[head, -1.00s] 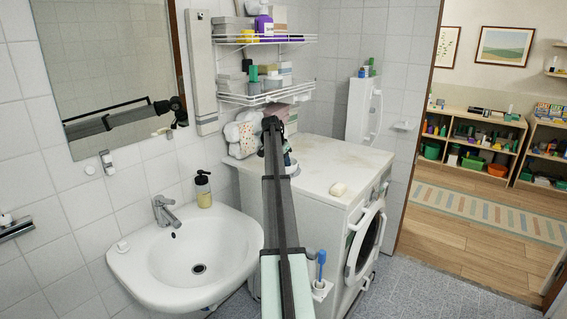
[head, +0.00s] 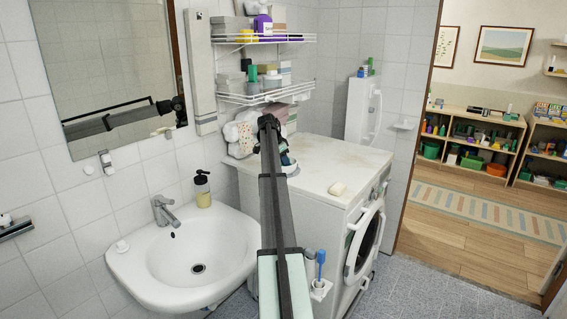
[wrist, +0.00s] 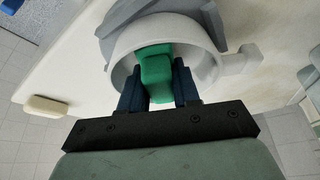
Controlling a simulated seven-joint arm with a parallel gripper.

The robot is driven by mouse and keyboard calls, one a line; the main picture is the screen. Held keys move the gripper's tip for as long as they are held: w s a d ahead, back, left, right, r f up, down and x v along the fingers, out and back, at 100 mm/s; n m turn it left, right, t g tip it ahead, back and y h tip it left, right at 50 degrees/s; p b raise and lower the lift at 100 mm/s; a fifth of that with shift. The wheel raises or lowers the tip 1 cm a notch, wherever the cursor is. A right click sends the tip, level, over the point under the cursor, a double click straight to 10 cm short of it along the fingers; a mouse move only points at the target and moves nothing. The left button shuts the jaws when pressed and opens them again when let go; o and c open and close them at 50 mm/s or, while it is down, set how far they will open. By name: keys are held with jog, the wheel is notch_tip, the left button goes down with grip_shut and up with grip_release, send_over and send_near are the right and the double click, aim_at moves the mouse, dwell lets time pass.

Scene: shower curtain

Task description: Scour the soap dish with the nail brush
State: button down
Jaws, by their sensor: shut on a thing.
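In the wrist view my gripper (wrist: 158,88) is shut on a green block-like thing, seemingly the nail brush (wrist: 157,68). The brush is inside the outline of a round white dish with a raised rim and a side tab, seemingly the soap dish (wrist: 122,52). Whether the brush touches the dish floor cannot be told. The brush is hidden there by my arm.
A cream soap bar (head: 337,189) lies near the front edge of the washing machine top (head: 335,165); it also shows in the wrist view (wrist: 46,106). White patterned bundles (head: 240,137) sit behind my arm. A wire shelf (head: 265,95) hangs above. The machine top's right part is clear.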

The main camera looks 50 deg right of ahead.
jog(key=shift+s+n+t, duration=0.3)
jog(key=shift+n+t, duration=0.2)
jog(key=shift+n, duration=0.6)
jog(key=shift+d+n+t, duration=0.15)
jog(key=shift+n+t, duration=0.15)
jog(key=shift+n, duration=0.6)
jog(key=shift+w+d+m+g, duration=0.1)
jog(key=shift+d+m+g, duration=0.15)
jog(key=shift+m, duration=0.35)
jog(key=shift+w+d+m+g, duration=0.1)
jog(key=shift+m+g, duration=0.15)
jog(key=shift+m, duration=0.35)
jog(key=shift+s+m+g, duration=0.15)
jog(key=shift+m+g, duration=0.15)
jog(key=shift+m, duration=0.6)
jog(key=shift+w+d+n+t, duration=0.15)
jog(key=shift+n+t, duration=0.25)
jog(key=shift+n, duration=0.65)
jog(key=shift+w+d+n+t, duration=0.1)
jog(key=shift+n+t, duration=0.3)
jog(key=shift+n, duration=0.65)
